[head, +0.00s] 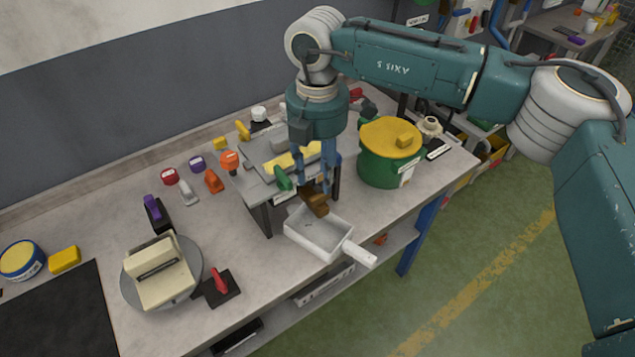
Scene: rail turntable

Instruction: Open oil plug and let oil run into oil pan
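A white square pan with a handle (322,231), which looks like the oil pan, sits at the front edge of the workbench and looks empty. A brown piece (314,203), possibly the oil plug, shows at the pan's back edge, below a grey raised stand (262,192). My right gripper (319,187) points down from above, its blue fingers just over the brown piece. The fingers look apart, but whether they grip the brown piece is unclear. No oil stream is visible. My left gripper is out of view.
A green pot with a yellow lid (390,150) stands right of the stand. Small coloured-handled parts lie to the left. A round grey plate with a cream block (160,272) and a red lever on a black base (219,286) are at the front left.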

